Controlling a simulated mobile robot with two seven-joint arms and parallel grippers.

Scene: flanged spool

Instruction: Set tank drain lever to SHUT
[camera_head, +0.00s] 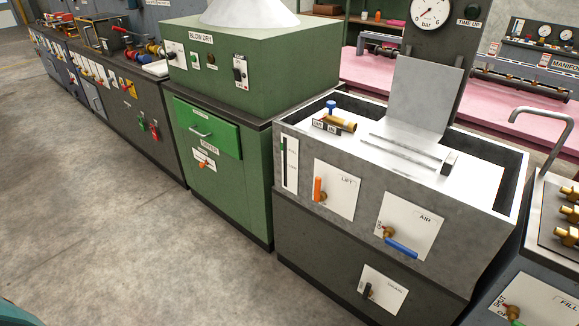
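The tank (318,232) is a grey open-topped cabinet at right of centre. Low on its front is a white plate (388,294) with small lettering, apparently the drain plate. A short black lever (368,291) on its left side stands roughly upright. The plate's position marks are too small to read, so I cannot tell which setting the lever is at. Above it are an orange lever (317,189) standing upright on the LIFT plate (341,190) and a blue lever (401,248) slanting down to the right on the AIR plate (415,222). Neither gripper is in view.
A green BLOW DRY cabinet (232,84) stands left of the tank. A grey panel with brass valves and a FILL plate (541,304) is at the right edge. Pink-topped benches (366,72) stand behind. The concrete floor (130,230) in front is clear.

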